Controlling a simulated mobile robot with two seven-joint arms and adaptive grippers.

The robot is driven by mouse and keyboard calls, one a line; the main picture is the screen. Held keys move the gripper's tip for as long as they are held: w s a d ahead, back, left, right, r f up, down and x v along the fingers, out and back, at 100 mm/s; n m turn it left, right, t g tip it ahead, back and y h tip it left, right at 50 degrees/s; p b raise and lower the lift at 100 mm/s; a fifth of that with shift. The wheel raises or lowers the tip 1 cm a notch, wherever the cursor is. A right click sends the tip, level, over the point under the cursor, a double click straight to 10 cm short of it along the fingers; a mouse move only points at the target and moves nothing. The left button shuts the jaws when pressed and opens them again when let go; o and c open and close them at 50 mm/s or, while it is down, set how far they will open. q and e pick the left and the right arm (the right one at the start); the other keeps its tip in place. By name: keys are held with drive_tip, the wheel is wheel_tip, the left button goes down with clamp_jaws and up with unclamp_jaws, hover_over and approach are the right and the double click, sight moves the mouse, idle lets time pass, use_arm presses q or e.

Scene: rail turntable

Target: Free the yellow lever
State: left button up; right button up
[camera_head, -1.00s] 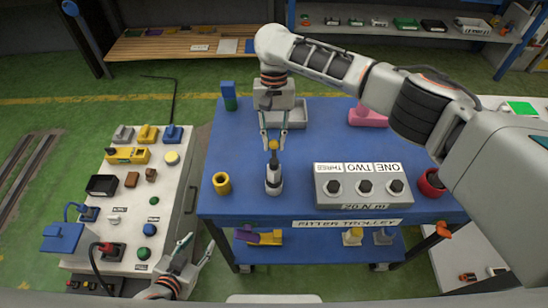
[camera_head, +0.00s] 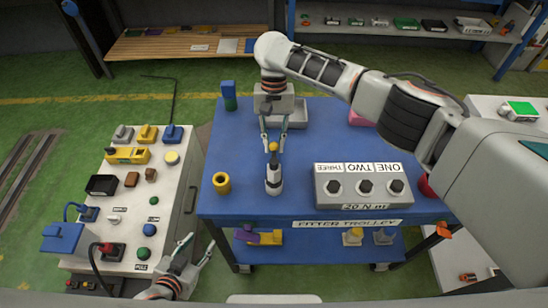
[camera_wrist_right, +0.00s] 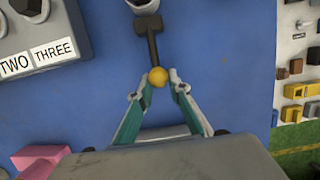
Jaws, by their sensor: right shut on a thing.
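A dark-handled tool with a yellow ball knob and a pale body (camera_head: 273,183) is on the blue trolley, left of the ONE TWO THREE block. My right gripper (camera_head: 274,144) is shut on its knob, which also shows between the fingertips in the right wrist view (camera_wrist_right: 157,78). On the white panel at left, a yellow lever (camera_head: 148,133) stands between a grey lever (camera_head: 122,135) and a blue lever (camera_head: 172,136). A yellow block (camera_head: 127,156) lies just in front of them. My left gripper (camera_head: 196,245) is open and empty beside the panel's near right corner.
The grey block (camera_head: 362,198) has several dark knobs and a 20 N m label. A yellow ring (camera_head: 221,183) and a blue-green block (camera_head: 229,95) stand on the trolley's left side. A grey tray (camera_head: 290,116) lies behind my right gripper. The trolley's lower shelf holds several coloured parts.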

drive_tip(key=shift+f, duration=0.75)
drive_tip(key=shift+s+d+f, duration=0.1)
drive_tip(key=shift+s+f, duration=0.05)
drive_tip(key=shift+f, duration=0.05)
drive_tip(key=shift+c, duration=0.2)
drive_tip(key=o, duration=0.8)
drive_tip(key=shift+f, duration=0.1)
drive_tip(key=shift+v, duration=3.8)
drive_tip(key=shift+f, duration=0.1)
